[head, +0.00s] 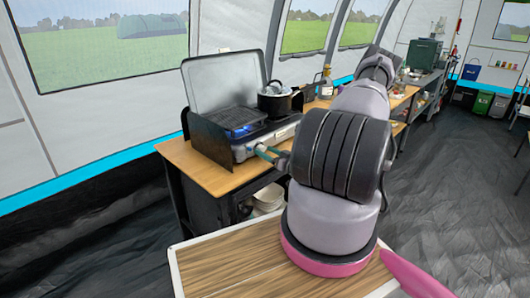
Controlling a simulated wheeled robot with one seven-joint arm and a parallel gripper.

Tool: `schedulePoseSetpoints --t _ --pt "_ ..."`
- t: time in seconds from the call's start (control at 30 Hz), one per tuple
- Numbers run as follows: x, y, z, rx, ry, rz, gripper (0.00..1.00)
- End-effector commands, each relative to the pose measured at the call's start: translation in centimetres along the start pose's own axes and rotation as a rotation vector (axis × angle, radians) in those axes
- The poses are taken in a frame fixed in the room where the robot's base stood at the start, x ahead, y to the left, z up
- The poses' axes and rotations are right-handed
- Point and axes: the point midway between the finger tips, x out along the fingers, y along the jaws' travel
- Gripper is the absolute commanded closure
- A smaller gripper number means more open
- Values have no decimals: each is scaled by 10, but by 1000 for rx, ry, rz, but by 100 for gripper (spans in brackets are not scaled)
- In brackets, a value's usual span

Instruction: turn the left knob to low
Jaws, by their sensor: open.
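The camp stove (238,140) stands on the wooden table with its lid raised. A blue glow shows at its burner on the left side. Its front panel faces right, toward my arm. My gripper (264,151) is at this panel, near its left end, with its teal fingertips pointing at it. It is open, and nothing shows between the fingers. The left knob is too small or hidden behind the fingers, so I cannot tell its setting or whether I touch it.
A dark pot (275,104) stands on the stove's right side. A bottle (326,85) stands farther along the table (196,168). White plates (267,197) lie on the shelf below. The dark floor (450,190) on the right is clear.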

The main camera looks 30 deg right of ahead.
Motion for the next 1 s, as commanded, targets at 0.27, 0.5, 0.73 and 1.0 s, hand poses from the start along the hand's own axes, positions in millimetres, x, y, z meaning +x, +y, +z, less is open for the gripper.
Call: schedulePoseSetpoints --t 0.27,0.5,0.73,1.0 --pt "11 0 0 0 0 0 28" --pt "10 0 0 0 0 0 62" --pt "10 0 0 -1 0 0 100" --pt "10 0 0 -60 3 -1 100"
